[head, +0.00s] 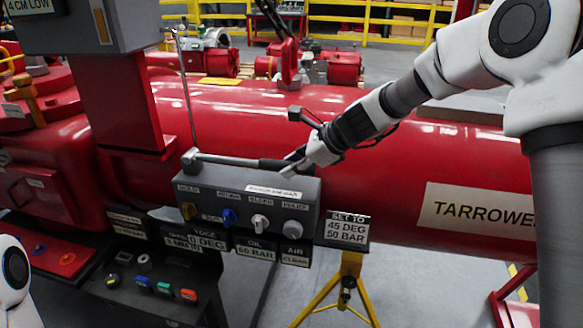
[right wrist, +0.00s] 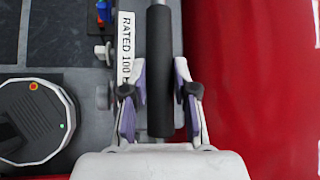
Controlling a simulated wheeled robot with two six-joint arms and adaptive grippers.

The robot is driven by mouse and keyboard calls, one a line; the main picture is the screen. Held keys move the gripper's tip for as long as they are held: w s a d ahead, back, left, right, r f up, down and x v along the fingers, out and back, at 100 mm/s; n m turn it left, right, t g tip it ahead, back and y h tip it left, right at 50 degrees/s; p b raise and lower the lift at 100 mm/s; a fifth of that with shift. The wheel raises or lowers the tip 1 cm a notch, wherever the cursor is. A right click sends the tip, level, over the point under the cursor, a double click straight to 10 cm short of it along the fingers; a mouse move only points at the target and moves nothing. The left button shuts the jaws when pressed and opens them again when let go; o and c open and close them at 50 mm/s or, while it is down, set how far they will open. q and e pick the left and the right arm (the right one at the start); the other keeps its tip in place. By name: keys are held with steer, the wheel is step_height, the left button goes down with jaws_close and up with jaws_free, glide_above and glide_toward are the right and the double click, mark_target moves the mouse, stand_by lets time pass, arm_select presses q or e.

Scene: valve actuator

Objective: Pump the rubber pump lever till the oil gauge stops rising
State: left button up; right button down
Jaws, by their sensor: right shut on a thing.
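The rubber pump lever has a black rubber grip (head: 274,163) and a pale metal bar (head: 228,159). It lies roughly level above the grey control box (head: 228,205). My right gripper (head: 295,164) is at the grip's right end and shut on it. In the right wrist view the black grip (right wrist: 160,70) lies between the fingers of my right gripper (right wrist: 160,105). The oil gauge plate (head: 255,250) under the box appears to read 60 BAR. A set plate (head: 347,230) reads 45 DEG, 50 BAR. My left gripper is out of view.
Several knobs, including a blue one (head: 229,216), line the box front. A yoke plate (head: 207,241) reads 0 DEG. A panel with coloured buttons (head: 164,288) is lower left. The large red cylinder (head: 400,150) runs behind the box. A yellow stand (head: 348,285) is below.

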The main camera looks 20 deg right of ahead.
steer(key=c, duration=0.9)
jaws_free()
steer(key=shift+d, duration=0.3)
steer(key=shift+r, duration=0.1)
steer(key=v, duration=1.1)
steer(key=shift+s+d, duration=0.25)
steer(key=shift+s, duration=0.05)
steer(key=shift+r, duration=0.15)
